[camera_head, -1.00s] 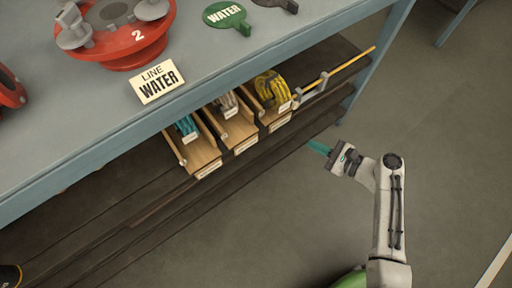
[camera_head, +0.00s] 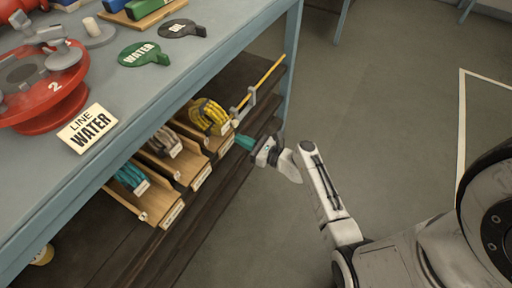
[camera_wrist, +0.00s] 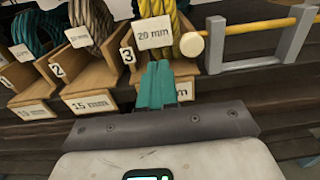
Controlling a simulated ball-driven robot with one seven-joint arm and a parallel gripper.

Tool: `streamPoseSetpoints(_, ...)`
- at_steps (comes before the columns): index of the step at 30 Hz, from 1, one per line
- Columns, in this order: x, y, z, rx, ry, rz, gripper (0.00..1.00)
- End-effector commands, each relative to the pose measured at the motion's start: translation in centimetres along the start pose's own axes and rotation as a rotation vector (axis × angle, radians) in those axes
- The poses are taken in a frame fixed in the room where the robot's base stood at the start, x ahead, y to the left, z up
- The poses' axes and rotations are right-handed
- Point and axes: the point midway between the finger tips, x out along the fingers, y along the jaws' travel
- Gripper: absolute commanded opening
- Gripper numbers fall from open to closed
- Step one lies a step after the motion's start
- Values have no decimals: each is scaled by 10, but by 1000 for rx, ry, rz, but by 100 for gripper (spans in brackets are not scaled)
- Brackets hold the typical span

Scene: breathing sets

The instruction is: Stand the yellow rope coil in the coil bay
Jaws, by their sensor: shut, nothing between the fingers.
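The yellow rope coil (camera_head: 208,115) stands upright in the third wooden bay (camera_head: 219,146), the rightmost one on the lower shelf. In the wrist view the yellow coil (camera_wrist: 160,22) carries a white tag reading 20 mm, and its bay (camera_wrist: 127,92) is numbered 3. My gripper (camera_head: 245,142) is in front of this bay, its teal fingers pointing at it. In the wrist view my gripper's fingertips (camera_wrist: 157,68) are together and empty, just below the tag, covering part of the bay's front label. I cannot tell whether they touch the bay.
A grey coil (camera_head: 164,142) and a teal coil (camera_head: 131,177) stand in the bays to the left. A yellow rod (camera_head: 259,84) on grey brackets lies right of the yellow coil. The blue-grey bench top (camera_head: 120,87) overhangs the shelf. Open floor (camera_head: 390,90) lies to the right.

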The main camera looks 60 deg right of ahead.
Motion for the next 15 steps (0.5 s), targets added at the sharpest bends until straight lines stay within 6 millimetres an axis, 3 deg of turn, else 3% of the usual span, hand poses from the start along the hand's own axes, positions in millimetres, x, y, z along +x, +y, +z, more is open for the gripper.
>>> streamPoseSetpoints(6, 27, 1, -1, 0, 0, 2, 0)
streamPoseSetpoints(15, 34, 0, 0, 0, 0, 0, 0)
